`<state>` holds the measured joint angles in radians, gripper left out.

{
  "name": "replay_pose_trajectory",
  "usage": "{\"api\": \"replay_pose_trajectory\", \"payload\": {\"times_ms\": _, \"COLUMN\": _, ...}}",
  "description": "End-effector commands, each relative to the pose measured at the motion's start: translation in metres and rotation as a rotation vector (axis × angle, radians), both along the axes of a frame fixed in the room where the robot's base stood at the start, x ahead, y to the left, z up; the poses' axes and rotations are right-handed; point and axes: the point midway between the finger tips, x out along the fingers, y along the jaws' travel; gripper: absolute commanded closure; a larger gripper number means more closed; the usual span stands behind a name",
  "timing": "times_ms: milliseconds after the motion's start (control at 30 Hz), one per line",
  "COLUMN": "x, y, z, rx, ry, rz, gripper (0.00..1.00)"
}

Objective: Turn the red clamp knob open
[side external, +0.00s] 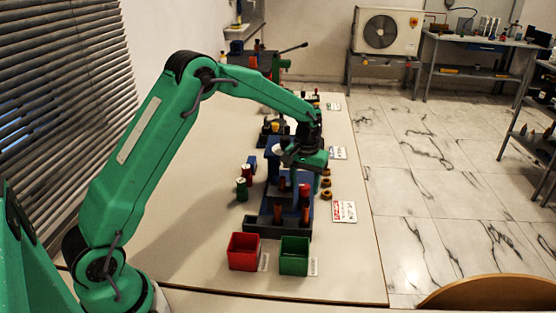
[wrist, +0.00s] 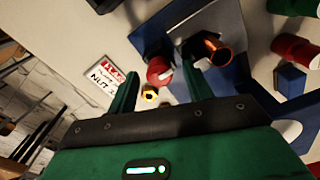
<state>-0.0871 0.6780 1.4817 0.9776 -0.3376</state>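The red clamp knob (wrist: 160,71) shows in the wrist view, beside the blue and grey rig (wrist: 148,42). My gripper (wrist: 161,77) is open, with one finger to each side of the knob in that picture. No contact between the fingers and the knob is clear. A copper-coloured cylinder (wrist: 216,50) stands on the rig, just right of the right finger in the wrist view.
A red box (side external: 243,252) and a green box (side external: 294,256) stand at the table's near end. Brass nuts (side external: 326,183) and a label card (side external: 343,211) lie right of the rig. Red and green cylinders (side external: 242,189) and a blue block (side external: 252,162) stand to its left.

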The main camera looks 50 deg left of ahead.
Motion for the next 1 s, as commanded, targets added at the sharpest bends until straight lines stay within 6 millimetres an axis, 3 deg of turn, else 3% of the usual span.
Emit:
{"api": "replay_pose_trajectory", "payload": {"times_ms": 900, "x": 0.003, "y": 0.0, "z": -0.003, "rx": -0.001, "ry": 0.008, "rz": -0.605, "gripper": 0.5}}
{"api": "replay_pose_trajectory", "payload": {"times_ms": 1000, "x": 0.004, "y": 0.0, "z": 0.015, "rx": 0.001, "ry": 0.005, "rz": -0.6, "gripper": 0.5}}
